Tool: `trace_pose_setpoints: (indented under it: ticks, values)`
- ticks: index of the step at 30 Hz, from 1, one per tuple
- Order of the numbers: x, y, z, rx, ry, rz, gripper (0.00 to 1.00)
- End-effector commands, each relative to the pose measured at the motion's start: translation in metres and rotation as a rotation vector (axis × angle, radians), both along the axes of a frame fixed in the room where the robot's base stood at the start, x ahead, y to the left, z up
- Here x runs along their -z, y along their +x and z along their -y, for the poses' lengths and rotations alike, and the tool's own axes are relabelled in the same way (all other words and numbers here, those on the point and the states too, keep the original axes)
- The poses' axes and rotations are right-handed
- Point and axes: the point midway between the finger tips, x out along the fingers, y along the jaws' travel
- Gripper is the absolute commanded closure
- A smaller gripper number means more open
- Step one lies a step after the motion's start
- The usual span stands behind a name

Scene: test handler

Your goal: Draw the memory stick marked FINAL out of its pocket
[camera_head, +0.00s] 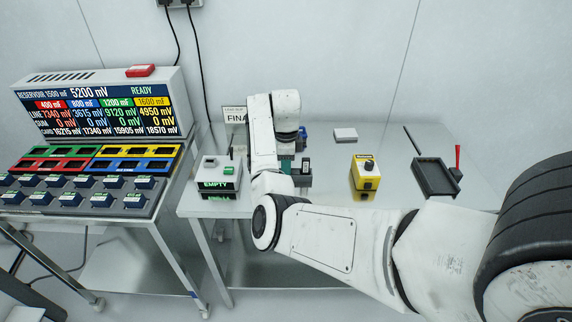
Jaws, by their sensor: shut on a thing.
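A white sign reading "FINA", its end hidden by my arm, stands at the back of the table (234,114). My arm reaches in from the right, and its wrist hangs just right of the sign. My gripper (298,147) points down below the wrist, largely hidden. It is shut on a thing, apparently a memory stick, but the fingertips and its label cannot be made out. A small green piece (286,165) and a dark upright block (304,174) show just below. I cannot tell whether the stick is in its pocket.
A grey box marked EMPTY (217,174) stands left of my arm. A yellow box with a black knob (366,173), a white block (345,135) and a dark tray (435,179) stand right. A display console (105,100) with coloured sockets fills the left bench.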

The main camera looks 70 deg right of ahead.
Motion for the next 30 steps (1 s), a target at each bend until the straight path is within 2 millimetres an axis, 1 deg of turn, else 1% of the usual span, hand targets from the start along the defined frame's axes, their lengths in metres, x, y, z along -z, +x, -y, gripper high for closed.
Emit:
trace_pose_setpoints:
  ticks: [1,5,6,30]
  values:
    - [-0.0002,0.0001,0.0001,0.000,0.000,0.000,0.86]
    - [-0.0002,0.0001,0.0001,0.000,0.000,0.000,0.99]
    - [-0.0003,0.0001,0.0001,0.000,0.000,0.000,1.00]
    - [-0.0083,0.0000,0.0000,0.000,0.000,0.000,1.00]
